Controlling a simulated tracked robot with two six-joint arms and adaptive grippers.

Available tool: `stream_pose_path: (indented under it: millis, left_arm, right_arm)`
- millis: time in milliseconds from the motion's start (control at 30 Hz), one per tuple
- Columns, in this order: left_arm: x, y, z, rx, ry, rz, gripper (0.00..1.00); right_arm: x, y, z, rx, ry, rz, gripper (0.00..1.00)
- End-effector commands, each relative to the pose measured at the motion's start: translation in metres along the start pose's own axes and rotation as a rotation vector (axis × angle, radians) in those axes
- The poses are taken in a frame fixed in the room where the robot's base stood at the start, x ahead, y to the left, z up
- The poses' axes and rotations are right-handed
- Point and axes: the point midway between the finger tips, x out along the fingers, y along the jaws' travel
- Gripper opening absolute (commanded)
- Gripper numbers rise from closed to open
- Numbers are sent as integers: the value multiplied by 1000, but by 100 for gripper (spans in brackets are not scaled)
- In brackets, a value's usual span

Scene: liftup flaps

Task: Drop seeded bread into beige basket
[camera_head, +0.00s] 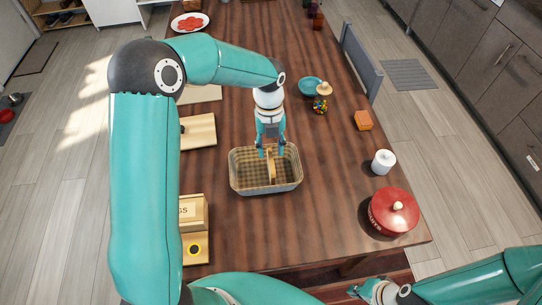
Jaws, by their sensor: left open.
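The beige basket (237,178) stands on the wooden table, its woven inside partly visible. My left gripper (270,151) is open above the basket's far side, pointing down, with its fingertips near the rim. A narrow tan upright shape (271,170) shows at the middle of the basket, below the fingers; I cannot tell whether it is the basket's handle or the seeded bread on edge. I cannot clearly pick out the seeded bread elsewhere. My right gripper (355,290) is low at the bottom, by the table's near edge, too small to judge.
A red lidded pot (380,214), a white jar (383,162), an orange block (363,120), a candy jar (321,104) and a teal bowl (309,86) stand on the right. Boards (198,132) and a wooden box (191,212) lie left. The table around the basket's front is clear.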

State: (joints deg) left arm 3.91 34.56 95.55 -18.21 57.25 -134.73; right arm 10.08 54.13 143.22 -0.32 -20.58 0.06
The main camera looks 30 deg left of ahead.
Motion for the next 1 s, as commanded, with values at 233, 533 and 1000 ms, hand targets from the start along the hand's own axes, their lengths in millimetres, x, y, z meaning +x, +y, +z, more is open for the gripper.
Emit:
stream_pose_path:
  millis: [233, 533, 1000]
  left_arm:
    - [-50, -1, 0, 1, -3, -3, 43]
    - [-73, 0, 0, 2, 1, 0, 43]
    - [-73, 0, 0, 1, 1, 0, 43]
  right_arm:
    - [0, 0, 0, 0, 0, 0, 0]
    - [0, 0, 0, 0, 0, 0, 0]
    - [1, 0, 0, 0, 0, 0, 0]
